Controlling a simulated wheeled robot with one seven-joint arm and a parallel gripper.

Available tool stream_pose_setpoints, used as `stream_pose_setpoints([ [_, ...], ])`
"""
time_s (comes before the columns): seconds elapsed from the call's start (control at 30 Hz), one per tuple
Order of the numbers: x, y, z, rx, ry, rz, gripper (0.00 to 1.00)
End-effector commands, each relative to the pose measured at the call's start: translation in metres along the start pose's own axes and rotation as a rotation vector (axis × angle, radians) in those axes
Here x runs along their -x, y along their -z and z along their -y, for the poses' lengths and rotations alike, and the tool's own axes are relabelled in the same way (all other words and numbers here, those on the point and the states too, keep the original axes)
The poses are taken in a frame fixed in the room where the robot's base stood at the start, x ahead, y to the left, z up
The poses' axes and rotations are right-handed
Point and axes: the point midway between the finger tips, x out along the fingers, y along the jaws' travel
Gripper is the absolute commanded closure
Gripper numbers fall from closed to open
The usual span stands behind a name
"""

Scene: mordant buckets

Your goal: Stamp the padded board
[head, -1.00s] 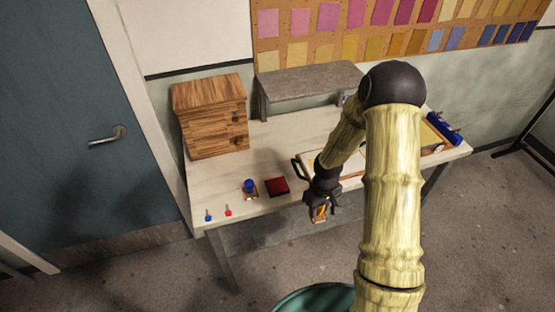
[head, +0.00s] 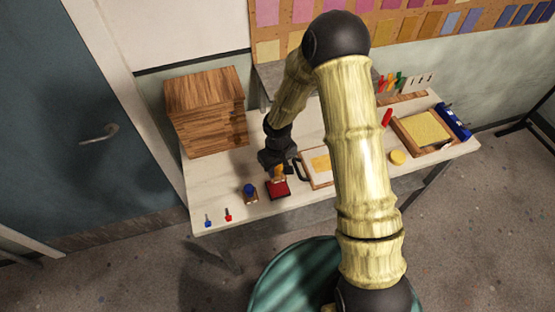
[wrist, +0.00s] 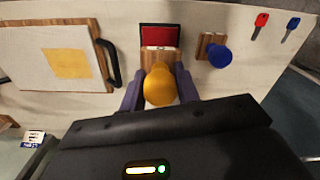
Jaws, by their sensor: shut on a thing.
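My gripper (head: 276,163) is shut on a stamp with a round yellow knob (wrist: 159,88) and a wooden block. The stamp is over the red ink pad (head: 277,189); the pad (wrist: 160,37) shows beyond the wooden block in the wrist view. I cannot tell whether the stamp's face touches the pad. A white board with a black handle (wrist: 110,63) and a yellow patch (wrist: 67,64) lies left of the stamp in the wrist view. The white board (head: 310,157) is right of the pad in the head view. A second stamp with a blue knob (head: 249,188) stands beside the pad.
A red key (head: 228,215) and a blue key (head: 208,221) lie near the table's front left. A wooden cabinet (head: 208,112) stands behind. A green bucket (head: 275,282) is in front.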

Motion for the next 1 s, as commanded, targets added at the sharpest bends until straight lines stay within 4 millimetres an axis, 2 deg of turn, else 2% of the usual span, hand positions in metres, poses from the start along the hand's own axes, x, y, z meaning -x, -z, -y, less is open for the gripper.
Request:
stream_pose_setpoints([
  [0.37,-0.005,0.000,-0.002,-0.003,0.000,0.000,0.83],
  [1.0,-0.058,0.000,-0.001,0.001,-0.001,0.000,0.83],
])
